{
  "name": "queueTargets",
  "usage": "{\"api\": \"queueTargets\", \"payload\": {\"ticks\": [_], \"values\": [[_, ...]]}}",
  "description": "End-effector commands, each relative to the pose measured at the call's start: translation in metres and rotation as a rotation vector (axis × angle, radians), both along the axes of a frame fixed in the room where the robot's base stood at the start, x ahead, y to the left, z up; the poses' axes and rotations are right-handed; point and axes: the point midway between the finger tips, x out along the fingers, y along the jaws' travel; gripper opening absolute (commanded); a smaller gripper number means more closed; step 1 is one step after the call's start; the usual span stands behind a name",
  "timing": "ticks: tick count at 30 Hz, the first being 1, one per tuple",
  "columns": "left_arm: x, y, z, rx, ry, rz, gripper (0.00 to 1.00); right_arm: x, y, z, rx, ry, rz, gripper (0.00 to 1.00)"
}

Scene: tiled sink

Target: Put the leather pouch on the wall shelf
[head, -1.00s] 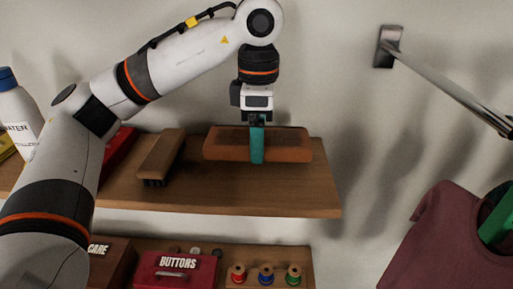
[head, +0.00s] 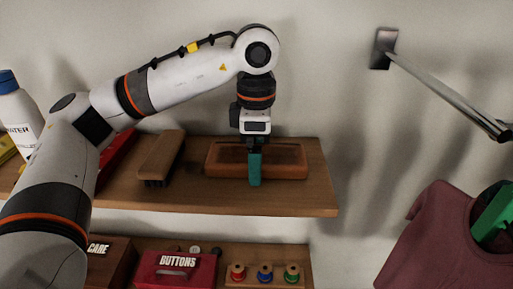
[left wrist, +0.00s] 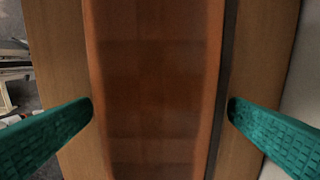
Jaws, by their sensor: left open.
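A narrow gap shows at the right one. My right gripper is not clearly seen.
A wooden brush (head: 162,157) lies left of the pouch, with a red item (head: 116,155) and a white bottle (head: 17,110) farther left. Below are a red buttons box (head: 176,273) and thread spools (head: 265,273). A metal rail (head: 445,90) and maroon garment (head: 425,240) are at right.

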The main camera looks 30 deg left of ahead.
Motion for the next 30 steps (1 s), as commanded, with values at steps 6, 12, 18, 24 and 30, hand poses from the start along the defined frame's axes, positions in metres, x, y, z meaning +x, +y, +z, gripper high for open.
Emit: {"api": "queueTargets", "payload": {"ticks": [6, 12, 18, 24, 30], "values": [[0.001, -0.001, 0.015, -0.001, -0.006, 0.0, 0.99, 0.001, 0.0, -0.008, 0.001, -0.003, 0.001, 0.0], [0.0, 0.0, 0.061, 0.001, -0.006, 0.001, 0.99, 0.002, 0.0, -0.013, 0.001, -0.003, 0.001, 0.0], [0.0, 0.0, 0.096, 0.001, -0.005, 0.002, 0.99, 0.002, 0.001, -0.01, 0.001, -0.004, 0.001, 0.0], [0.0, 0.0, 0.117, 0.001, -0.002, 0.001, 0.99, 0.002, 0.002, -0.008, 0.002, -0.004, 0.0, 0.0], [0.0, 0.0, 0.122, 0.0, -0.001, 0.0, 0.99, 0.002, 0.003, -0.008, 0.005, -0.003, -0.001, 0.0]]}}
